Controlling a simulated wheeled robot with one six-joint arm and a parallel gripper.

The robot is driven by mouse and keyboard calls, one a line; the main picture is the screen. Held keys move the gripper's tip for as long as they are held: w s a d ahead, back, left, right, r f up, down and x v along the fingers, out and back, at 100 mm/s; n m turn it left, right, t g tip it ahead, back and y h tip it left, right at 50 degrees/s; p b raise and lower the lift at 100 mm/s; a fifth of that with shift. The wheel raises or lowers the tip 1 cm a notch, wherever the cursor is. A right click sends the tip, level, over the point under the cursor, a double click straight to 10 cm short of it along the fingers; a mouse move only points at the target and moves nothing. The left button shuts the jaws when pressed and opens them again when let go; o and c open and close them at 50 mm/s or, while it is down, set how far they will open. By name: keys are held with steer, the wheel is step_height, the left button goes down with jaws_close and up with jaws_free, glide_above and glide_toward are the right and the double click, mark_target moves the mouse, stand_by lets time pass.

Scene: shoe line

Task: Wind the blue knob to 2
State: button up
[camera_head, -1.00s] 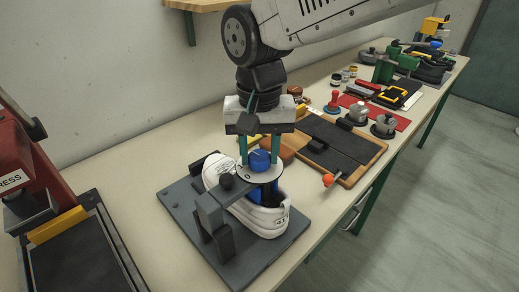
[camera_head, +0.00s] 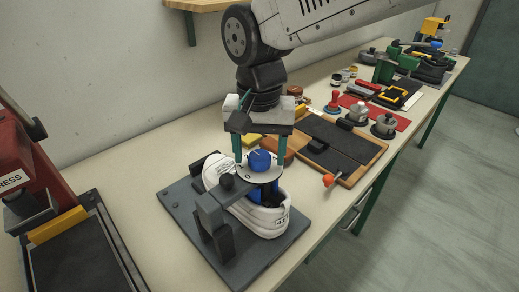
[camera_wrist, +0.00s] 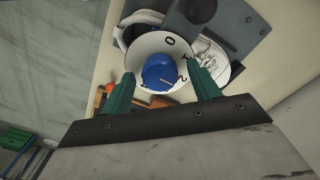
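The blue knob (camera_head: 260,161) sits on a round white dial (camera_head: 245,173) above a white shoe (camera_head: 272,218) clamped in a grey fixture. In the wrist view the blue knob (camera_wrist: 160,72) is at the centre of the dial (camera_wrist: 139,53), with 0, 1 and 2 printed along its upper and right edge. A pale mark shows on the knob's lower right, roughly toward the 2; its exact setting is hard to read. My gripper (camera_head: 260,158) points down over the dial. Its teal fingers (camera_wrist: 161,85) are open, one on each side of the knob, with visible gaps.
The fixture's grey base plate (camera_head: 270,258) and arm (camera_head: 211,208) stand close by. A red press (camera_head: 22,165) is at the left. Bare table lies left of the fixture.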

mark_target(260, 156)
step_height(260, 156, up, 8)
steer(key=shift+f, duration=0.1)
stand_by(0.5)
steer(key=shift+s, duration=0.1)
